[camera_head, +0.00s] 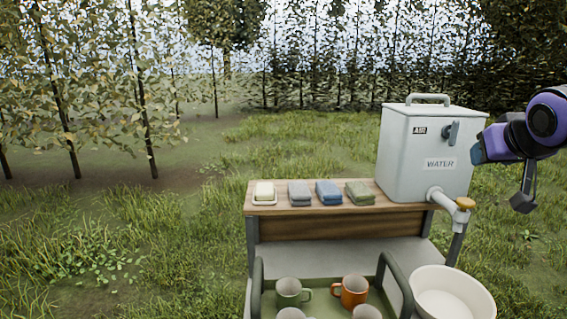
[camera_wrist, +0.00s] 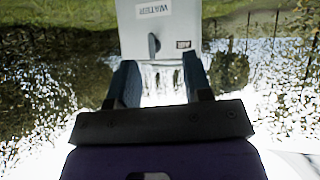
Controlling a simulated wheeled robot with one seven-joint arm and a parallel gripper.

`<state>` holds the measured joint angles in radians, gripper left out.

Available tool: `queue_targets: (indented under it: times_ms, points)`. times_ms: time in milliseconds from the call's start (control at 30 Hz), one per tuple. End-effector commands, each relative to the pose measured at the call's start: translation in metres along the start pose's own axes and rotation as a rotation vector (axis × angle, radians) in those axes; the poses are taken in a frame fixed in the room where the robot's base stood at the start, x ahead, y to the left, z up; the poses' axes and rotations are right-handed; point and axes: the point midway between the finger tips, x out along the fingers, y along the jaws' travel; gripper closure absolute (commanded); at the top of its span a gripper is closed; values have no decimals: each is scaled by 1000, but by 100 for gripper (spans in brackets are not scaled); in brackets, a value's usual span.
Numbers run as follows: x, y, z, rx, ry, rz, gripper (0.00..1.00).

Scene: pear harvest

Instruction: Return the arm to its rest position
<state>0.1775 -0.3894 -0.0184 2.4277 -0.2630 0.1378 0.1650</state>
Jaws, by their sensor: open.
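My gripper (camera_wrist: 160,63) is open in the wrist view, its two dark fingers apart with nothing between them. The wrist view looks upside down, and the white water tank (camera_wrist: 158,28) stands beyond the fingertips. In the head view my purple and black arm end is at the right edge, beside the tank (camera_head: 412,165). Its front end comes close to the tank's right edge in the picture; I cannot tell the exact gap. The rest of my arm is out of view.
A wooden shelf (camera_head: 340,228) bears the tank, a soap dish (camera_head: 264,200) and folded grey (camera_head: 299,193), blue (camera_head: 329,192) and green (camera_head: 360,192) cloths. Below are a tray with several mugs, including an orange one (camera_head: 354,290), and a white basin (camera_head: 484,300). Grass lies around.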

Motion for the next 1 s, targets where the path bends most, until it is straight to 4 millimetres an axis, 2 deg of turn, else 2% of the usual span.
queue_targets:
  times_ms: [33, 200, 300, 433, 600, 1000]
  points:
    - [-18, -8, 12, -3, -44, -10, 54]
    - [-73, -30, 60, -15, -231, -61, 54]
    - [-102, -40, 88, -30, -331, -102, 54]
    - [-130, -50, 116, -51, -429, -150, 54]
    - [-147, -55, 134, -65, -491, -182, 54]
    - [-149, -55, 135, -66, -498, -185, 54]
